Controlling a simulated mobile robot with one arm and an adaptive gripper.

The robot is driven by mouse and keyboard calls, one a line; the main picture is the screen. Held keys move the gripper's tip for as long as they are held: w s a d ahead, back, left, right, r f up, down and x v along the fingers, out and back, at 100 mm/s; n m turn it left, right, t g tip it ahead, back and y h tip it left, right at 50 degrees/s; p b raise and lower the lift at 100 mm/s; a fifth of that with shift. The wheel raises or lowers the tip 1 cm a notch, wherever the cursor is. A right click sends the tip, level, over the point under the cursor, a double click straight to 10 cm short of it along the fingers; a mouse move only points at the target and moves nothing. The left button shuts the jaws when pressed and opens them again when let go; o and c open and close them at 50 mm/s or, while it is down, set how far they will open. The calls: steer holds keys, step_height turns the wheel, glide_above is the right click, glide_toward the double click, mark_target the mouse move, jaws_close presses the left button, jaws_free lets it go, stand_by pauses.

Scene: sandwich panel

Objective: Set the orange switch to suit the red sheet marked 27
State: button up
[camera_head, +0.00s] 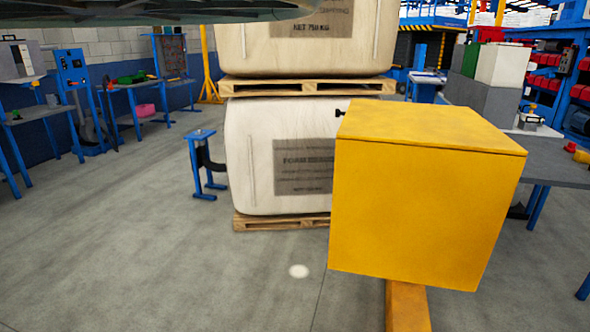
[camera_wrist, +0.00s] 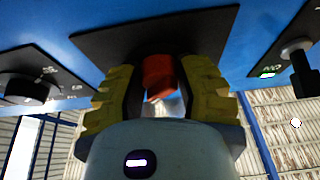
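The orange switch (camera_wrist: 158,76) shows in the wrist view, on a black plate (camera_wrist: 205,35) set in a blue panel (camera_wrist: 262,30). My gripper (camera_wrist: 160,85) has its yellow fingers on either side of the switch. The dark inner pads appear to press on both its sides. The fingers hide much of the switch's edges, and its setting cannot be read. I see no red sheet marked 27 in either view. The head view does not clearly show my gripper or the switch.
A black knob (camera_wrist: 28,88) with white marks is left of the switch; another black control (camera_wrist: 302,65) and a green light (camera_wrist: 268,71) are right. In the head view, a yellow box (camera_head: 425,205) stands before stacked pale bales (camera_head: 245,150).

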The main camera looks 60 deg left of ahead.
steer(key=o, duration=0.5)
steer(key=shift+o, duration=0.2)
steer(key=v, duration=1.2)
steer(key=shift+r, duration=0.1)
